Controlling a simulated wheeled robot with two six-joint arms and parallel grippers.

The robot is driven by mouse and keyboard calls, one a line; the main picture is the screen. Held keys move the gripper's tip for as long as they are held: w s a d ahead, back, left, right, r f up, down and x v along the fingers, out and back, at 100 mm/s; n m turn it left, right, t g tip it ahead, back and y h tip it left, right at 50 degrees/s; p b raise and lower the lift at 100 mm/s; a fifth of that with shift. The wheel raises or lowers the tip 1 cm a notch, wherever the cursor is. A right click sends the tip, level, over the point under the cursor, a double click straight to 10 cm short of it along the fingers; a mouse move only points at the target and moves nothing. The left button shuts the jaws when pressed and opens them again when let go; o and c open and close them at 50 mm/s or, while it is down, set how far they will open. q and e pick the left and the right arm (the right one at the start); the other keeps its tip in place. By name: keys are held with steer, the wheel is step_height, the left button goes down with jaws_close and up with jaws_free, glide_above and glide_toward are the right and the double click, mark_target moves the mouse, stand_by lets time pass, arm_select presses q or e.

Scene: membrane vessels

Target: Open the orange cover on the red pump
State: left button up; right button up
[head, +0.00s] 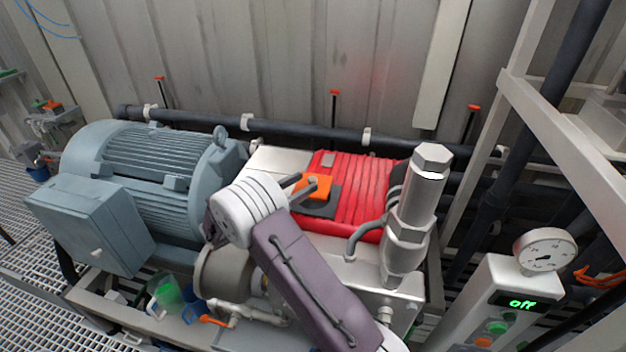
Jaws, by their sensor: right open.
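The red pump (365,192) is a ribbed red block in the middle of the head view. The orange cover (321,182) is a small orange piece on a dark grey base (322,209) at the pump's left end. It looks low over the base; I cannot tell how far it is tilted. My right gripper (301,186) is open, its fingers at the cover's left side and partly in front of it. I cannot tell whether they touch it. My left gripper is not in view.
A large blue-grey motor (150,175) stands left of the pump. A steel cylinder (417,195) rises at the pump's right. A control box with a gauge (545,252) reads "off". Dark pipes (290,134) run behind.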

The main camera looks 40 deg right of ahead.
mark_target(309, 181)
steer(key=d, duration=0.4)
steer(key=shift+w+d, duration=0.15)
steer(key=shift+w, duration=0.05)
jaws_close()
stand_by(1.2)
